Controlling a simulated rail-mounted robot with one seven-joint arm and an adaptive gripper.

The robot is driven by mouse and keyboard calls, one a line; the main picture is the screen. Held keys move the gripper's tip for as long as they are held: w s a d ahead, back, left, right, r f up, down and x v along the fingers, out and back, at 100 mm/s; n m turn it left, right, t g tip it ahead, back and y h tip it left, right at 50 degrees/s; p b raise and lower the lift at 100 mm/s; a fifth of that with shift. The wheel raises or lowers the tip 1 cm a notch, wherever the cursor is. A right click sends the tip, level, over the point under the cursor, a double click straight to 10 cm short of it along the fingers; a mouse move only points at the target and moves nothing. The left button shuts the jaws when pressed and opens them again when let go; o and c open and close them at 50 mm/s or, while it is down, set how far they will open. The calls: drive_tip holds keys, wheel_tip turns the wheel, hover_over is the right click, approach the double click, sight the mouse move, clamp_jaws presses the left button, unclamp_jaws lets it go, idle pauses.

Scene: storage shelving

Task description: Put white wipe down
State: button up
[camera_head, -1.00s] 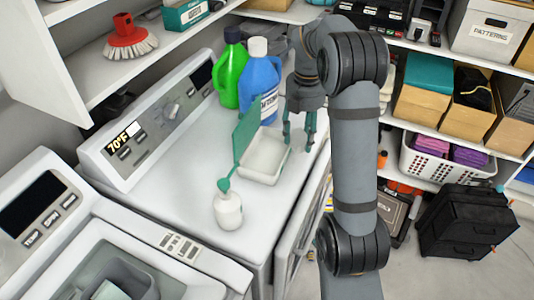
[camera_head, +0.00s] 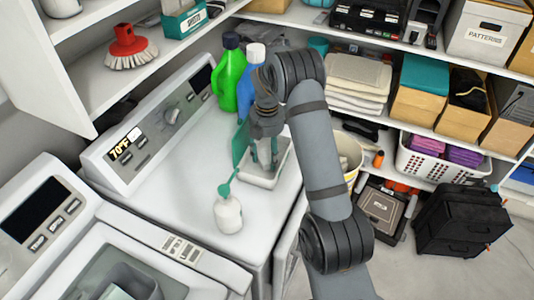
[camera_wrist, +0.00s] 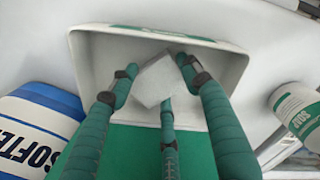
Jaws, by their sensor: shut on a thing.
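The white wipe (camera_wrist: 155,80) is a small white square piece, seen in the wrist view between my gripper's green fingertips. My gripper (camera_head: 264,165) is shut on it and points down into the open white box (camera_head: 283,166). In the wrist view the wipe and fingertips lie within the outline of the box (camera_wrist: 90,60); whether the wipe touches its bottom I cannot tell. The box's green lid (camera_head: 240,143) stands open on its left side and fills the lower part of the wrist view (camera_wrist: 130,150). The wipe is hard to make out in the head view.
The box stands on a white washing machine top (camera_head: 180,185). A white soap bottle with a green pump (camera_head: 228,214) is in front of it. A blue softener bottle (camera_head: 247,85) and a green bottle (camera_head: 230,75) stand behind. Free room lies left of the box.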

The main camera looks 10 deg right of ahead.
sight(267, 157)
drive_tip(key=shift+f, duration=0.15)
drive_tip(key=o, duration=0.8)
wheel_tip(267, 157, up, 12)
drive_tip(key=shift+r, duration=0.25)
